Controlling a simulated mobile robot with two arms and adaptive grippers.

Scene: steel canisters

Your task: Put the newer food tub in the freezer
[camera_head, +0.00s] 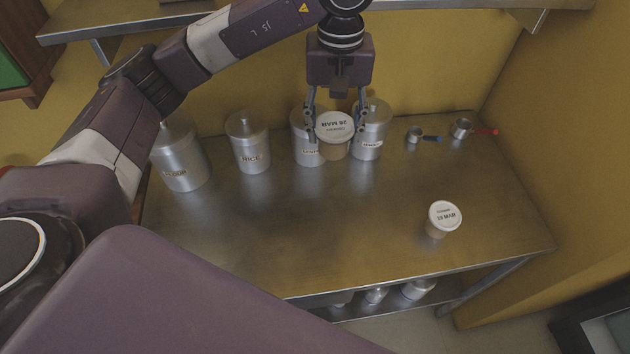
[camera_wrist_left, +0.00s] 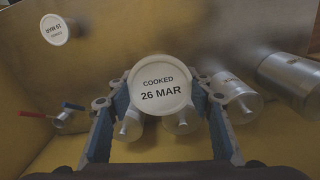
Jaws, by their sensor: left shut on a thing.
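My left gripper (camera_head: 336,128) is shut on a food tub with a white lid (camera_head: 334,125), its fingers on either side. In the left wrist view the lid of this tub (camera_wrist_left: 160,84) reads "COOKED 26 MAR", between the fingertips of the gripper (camera_wrist_left: 161,100). The tub is upright in front of the canisters; I cannot tell its exact height over the steel table. The other tub (camera_head: 443,218) stands alone on the right front of the table. It also shows in the left wrist view (camera_wrist_left: 55,29), its lid seeming to read "19 MAR". My right gripper is out of view. No freezer is clearly seen.
Several steel canisters stand along the back of the steel table (camera_head: 300,235), including a rice one (camera_head: 248,142). Two canisters are right behind the held tub. The table's middle front is clear.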

